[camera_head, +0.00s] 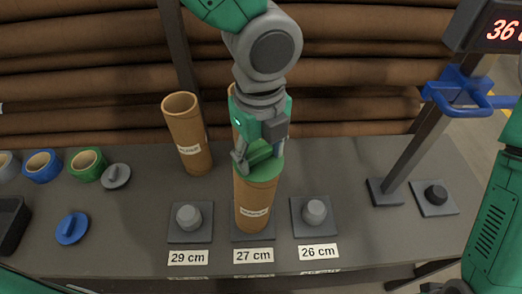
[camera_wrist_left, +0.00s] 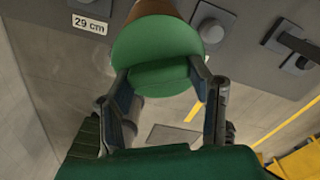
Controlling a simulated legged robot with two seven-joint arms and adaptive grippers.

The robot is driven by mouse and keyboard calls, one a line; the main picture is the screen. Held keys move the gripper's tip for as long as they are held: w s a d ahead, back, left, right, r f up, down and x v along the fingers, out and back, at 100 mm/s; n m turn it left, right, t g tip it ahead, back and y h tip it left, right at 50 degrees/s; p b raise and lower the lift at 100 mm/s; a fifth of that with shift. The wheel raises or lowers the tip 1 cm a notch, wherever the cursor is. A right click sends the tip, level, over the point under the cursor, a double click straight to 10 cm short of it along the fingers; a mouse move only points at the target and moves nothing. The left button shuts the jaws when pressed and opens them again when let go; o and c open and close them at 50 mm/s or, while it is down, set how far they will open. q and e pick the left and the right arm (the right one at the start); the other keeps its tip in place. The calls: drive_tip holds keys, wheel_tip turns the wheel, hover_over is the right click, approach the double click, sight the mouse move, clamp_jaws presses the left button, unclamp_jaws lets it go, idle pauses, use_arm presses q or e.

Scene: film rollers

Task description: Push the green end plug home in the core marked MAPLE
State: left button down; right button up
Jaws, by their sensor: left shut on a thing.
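The green end plug (camera_head: 267,170) sits at the top of an upright brown core (camera_head: 257,205), its disc covering the mouth. I cannot tell whether a gap is left under its rim. The core stands on the middle stand, above the 27 cm label; its own label is too small to read surely. My left gripper (camera_head: 258,158) comes down from above and is shut on the plug's grip. In the left wrist view the plug (camera_wrist_left: 155,38) shows with its raised grip between the two fingers, and a bit of core (camera_wrist_left: 160,8) beyond. My right gripper is out of view.
Posts stand at 29 cm (camera_head: 189,216) and 26 cm (camera_head: 314,211). Another core (camera_head: 188,135) stands behind left; one is partly hidden behind my gripper. Tape rolls (camera_head: 88,164), a grey plug (camera_head: 116,176) and a blue plug (camera_head: 72,228) lie left. A blue-clamped stand (camera_head: 412,150) is right.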

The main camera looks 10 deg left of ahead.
use_arm(q)
drive_tip(key=shift+f, duration=0.2)
drive_tip(key=c, duration=0.7)
unclamp_jaws()
drive_tip(key=shift+w+d, duration=0.1)
drive_tip(key=shift+w, duration=0.05)
drive_tip(key=o, duration=0.6)
drive_tip(key=shift+r, duration=0.1)
